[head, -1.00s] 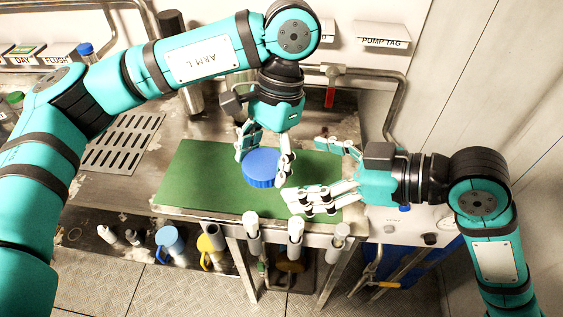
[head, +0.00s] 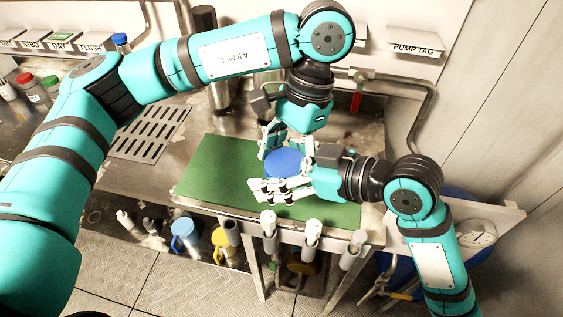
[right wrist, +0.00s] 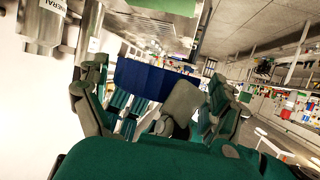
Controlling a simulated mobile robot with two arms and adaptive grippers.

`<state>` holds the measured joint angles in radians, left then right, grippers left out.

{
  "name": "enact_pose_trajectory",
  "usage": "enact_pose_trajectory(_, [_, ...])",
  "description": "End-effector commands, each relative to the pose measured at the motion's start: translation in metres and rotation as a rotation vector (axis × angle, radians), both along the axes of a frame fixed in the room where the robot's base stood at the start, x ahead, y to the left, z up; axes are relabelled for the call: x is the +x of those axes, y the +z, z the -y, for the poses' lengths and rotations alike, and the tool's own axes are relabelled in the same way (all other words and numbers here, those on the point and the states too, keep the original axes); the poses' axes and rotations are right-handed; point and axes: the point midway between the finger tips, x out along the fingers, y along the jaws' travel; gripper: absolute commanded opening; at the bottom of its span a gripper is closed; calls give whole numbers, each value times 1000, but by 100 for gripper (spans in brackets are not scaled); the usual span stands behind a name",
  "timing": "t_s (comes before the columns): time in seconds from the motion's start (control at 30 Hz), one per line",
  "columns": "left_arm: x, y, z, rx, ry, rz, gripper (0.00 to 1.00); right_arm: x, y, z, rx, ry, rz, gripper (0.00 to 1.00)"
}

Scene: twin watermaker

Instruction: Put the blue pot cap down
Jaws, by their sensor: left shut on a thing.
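The blue pot cap (head: 284,161) is a round, flat-topped disc over the green mat (head: 212,168) in the head view. My left gripper (head: 286,149) comes down from above and is shut on it, with fingers at its left and right sides. My right gripper (head: 283,183) comes in from the right, its fingers spread along the near side of the cap. In the right wrist view the cap (right wrist: 148,77) shows as a dark blue block between the spread fingers. I cannot tell whether the right fingers touch it, nor whether the cap touches the mat.
A drain grate (head: 150,133) lies left of the mat. Upright grey tubes (head: 312,232) line the bench's front edge. A blue jug (head: 184,233) and a yellow jug (head: 222,243) stand below. A red-handled valve (head: 356,101) is behind. The mat's left part is clear.

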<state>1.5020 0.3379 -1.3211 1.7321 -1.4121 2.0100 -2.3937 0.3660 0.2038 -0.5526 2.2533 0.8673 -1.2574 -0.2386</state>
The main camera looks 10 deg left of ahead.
Motion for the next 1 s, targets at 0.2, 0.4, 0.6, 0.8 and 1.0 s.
enact_pose_trajectory(0.2, [0,0,0,0,0,0,22,0,0,0,0,0,0,65])
enact_pose_trajectory(0.4, [1,0,0,-2,2,3,22,-1,0,0,1,4,-1,39])
enact_pose_trajectory(0.6, [1,0,1,-3,3,5,69,-3,0,-1,2,8,-3,36])
enact_pose_trajectory(0.8, [1,1,1,-4,3,4,94,-3,0,-2,2,9,-2,36])
enact_pose_trajectory(1.0, [1,1,2,-7,2,4,94,-3,-1,-2,0,8,-4,36])
